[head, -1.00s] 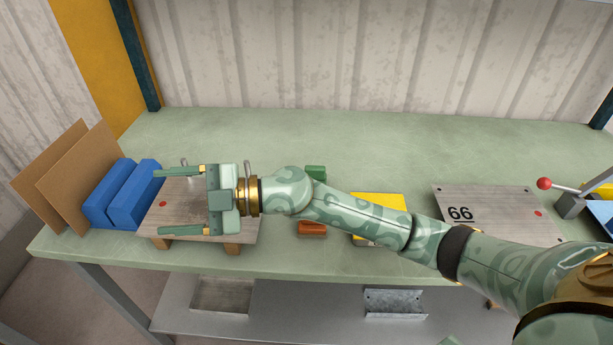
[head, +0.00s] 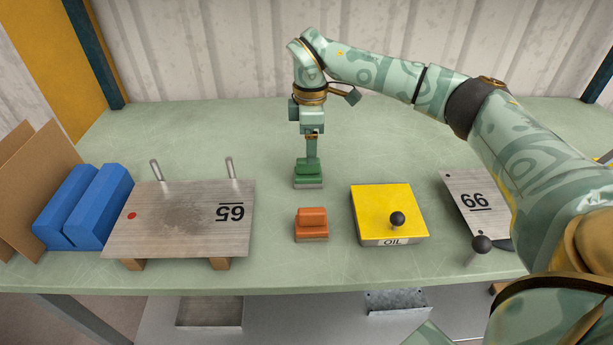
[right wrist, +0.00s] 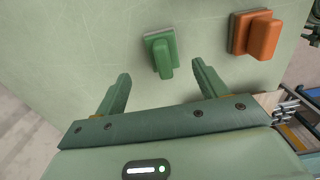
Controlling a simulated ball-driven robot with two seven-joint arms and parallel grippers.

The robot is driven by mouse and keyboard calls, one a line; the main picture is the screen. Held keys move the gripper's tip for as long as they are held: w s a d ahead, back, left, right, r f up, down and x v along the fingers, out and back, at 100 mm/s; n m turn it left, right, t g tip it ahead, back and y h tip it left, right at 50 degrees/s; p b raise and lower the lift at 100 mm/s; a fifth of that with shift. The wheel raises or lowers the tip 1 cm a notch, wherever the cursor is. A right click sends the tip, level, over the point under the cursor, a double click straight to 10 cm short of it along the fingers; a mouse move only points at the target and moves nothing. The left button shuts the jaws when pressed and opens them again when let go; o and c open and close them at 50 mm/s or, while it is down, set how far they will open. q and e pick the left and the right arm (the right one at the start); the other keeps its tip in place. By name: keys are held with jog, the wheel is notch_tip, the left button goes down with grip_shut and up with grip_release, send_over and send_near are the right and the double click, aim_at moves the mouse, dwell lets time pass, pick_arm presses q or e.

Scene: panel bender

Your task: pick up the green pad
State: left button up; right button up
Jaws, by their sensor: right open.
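The green pad (head: 308,178) has a raised green grip on a grey base and sits on the bench near the middle. My right gripper (head: 312,155) points down just above it, and its lower part overlaps the pad in the head view. In the right wrist view, the open fingers (right wrist: 161,71) are apart and empty. The green pad (right wrist: 162,54) shows beyond the fingertips, roughly between them, with its grip towards the gripper. I cannot see either finger touching it. My left gripper is not in view.
An orange pad (head: 311,226) sits nearer than the green one. A yellow oil box (head: 378,205) with a black knob is to the right. A metal plate marked 65 (head: 170,225) and blue blocks (head: 85,205) are left. The bench (head: 220,130) behind is clear.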

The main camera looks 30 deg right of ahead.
aim_at(308, 167)
jog(key=f, duration=0.2)
jog(key=f+b, duration=0.1)
jog(key=f, duration=0.2)
jog(key=f+b, duration=0.1)
jog(key=f, duration=0.1)
jog(key=shift+a+f, duration=0.3)
jog(key=shift+f, duration=0.05)
jog(key=shift+r, duration=0.1)
jog(key=shift+c, duration=0.3)
jog(key=c, duration=1)
